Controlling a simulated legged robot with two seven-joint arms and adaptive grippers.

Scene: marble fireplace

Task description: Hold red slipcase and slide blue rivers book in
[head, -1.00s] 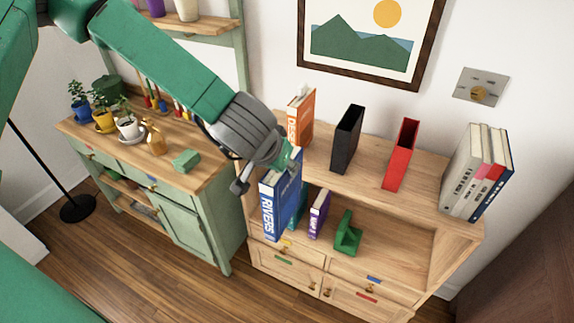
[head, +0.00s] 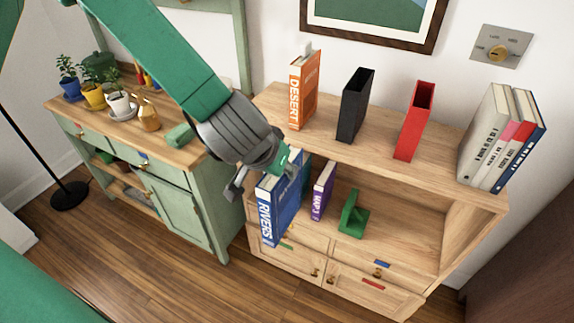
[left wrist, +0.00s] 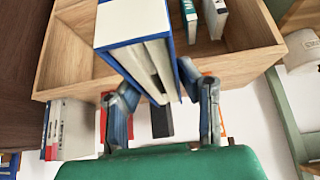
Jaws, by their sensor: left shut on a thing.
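My left gripper (head: 262,174) is shut on the blue RIVERS book (head: 276,212) and holds it upright in front of the left part of the bookcase. In the left wrist view the same book (left wrist: 176,60) sits between the fingers of the left gripper (left wrist: 163,103), its white spine label facing the camera. The red slipcase (head: 410,135) stands upright on the bookcase top, right of the black one, with its opening facing up. Nothing touches it. My right gripper is in neither view.
On the bookcase top (head: 375,150) stand an orange DESERT book (head: 303,90), a black slipcase (head: 354,110) and a row of books (head: 500,140). A purple book (head: 322,190) and green object (head: 352,215) occupy the shelf below. A green cabinet (head: 170,200) stands left.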

